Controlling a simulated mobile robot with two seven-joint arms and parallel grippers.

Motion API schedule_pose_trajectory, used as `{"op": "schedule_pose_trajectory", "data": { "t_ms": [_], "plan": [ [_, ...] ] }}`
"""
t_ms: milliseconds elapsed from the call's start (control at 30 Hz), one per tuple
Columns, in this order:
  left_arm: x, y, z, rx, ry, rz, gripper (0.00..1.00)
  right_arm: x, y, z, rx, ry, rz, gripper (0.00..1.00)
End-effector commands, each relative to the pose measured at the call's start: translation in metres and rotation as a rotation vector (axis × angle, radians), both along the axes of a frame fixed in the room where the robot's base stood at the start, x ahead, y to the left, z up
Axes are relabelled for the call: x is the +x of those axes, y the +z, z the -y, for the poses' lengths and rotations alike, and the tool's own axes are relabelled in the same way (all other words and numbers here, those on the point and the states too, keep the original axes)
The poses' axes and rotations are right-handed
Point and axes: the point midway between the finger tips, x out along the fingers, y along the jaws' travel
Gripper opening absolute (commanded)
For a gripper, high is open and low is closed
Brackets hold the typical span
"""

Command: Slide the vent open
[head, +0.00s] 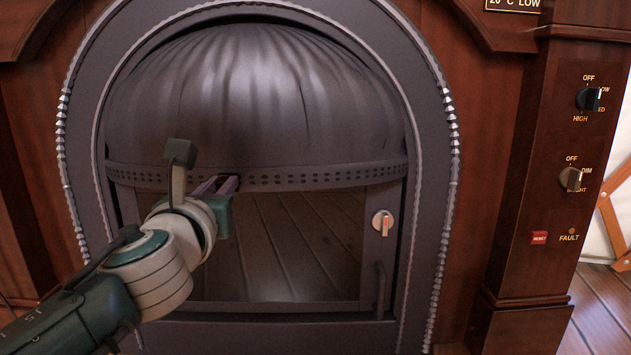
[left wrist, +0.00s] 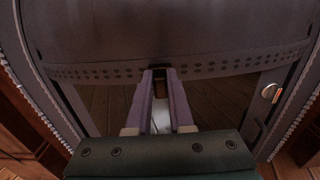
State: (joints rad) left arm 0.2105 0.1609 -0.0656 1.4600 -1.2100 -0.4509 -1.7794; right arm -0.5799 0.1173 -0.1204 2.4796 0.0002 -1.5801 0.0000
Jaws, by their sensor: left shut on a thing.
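The vent shows as a dark metal band with rows of small holes (head: 310,179) along the lower edge of the domed fireplace hood. The band also crosses the left wrist view (left wrist: 95,74). My left gripper (head: 225,184) reaches to the middle of this band from the left. In the left wrist view its two purple-grey fingers (left wrist: 163,78) are closed around a small dark tab (left wrist: 163,73) at the band. The fingers hide most of the tab. I cannot tell how far open the holes are. My right gripper is in neither view.
Below the band is a glass door (head: 300,240) with a red-marked knob (head: 382,222) and an upright handle (head: 380,288) at its right. An arched metal frame (head: 436,200) surrounds it.

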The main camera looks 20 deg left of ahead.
Motion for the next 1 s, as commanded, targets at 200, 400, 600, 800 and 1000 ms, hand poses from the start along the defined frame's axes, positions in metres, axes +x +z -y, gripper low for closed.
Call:
{"op": "schedule_pose_trajectory", "data": {
  "t_ms": [200, 400, 600, 800, 1000],
  "plan": [
    [0.013, -0.001, 0.032, -0.001, -0.005, -0.001, 0.00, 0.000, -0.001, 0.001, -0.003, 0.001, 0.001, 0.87],
    [0.016, -0.001, 0.040, 0.000, -0.008, -0.001, 0.00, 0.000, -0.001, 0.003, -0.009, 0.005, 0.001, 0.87],
    [0.016, 0.000, 0.039, 0.001, -0.007, -0.001, 0.24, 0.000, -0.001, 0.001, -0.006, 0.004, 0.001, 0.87],
    [0.016, 0.000, 0.039, 0.001, -0.006, 0.000, 0.47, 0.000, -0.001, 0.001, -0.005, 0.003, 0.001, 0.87],
    [0.015, 0.000, 0.038, 0.001, -0.004, 0.000, 0.50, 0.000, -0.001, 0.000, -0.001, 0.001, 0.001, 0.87]
  ]
}}
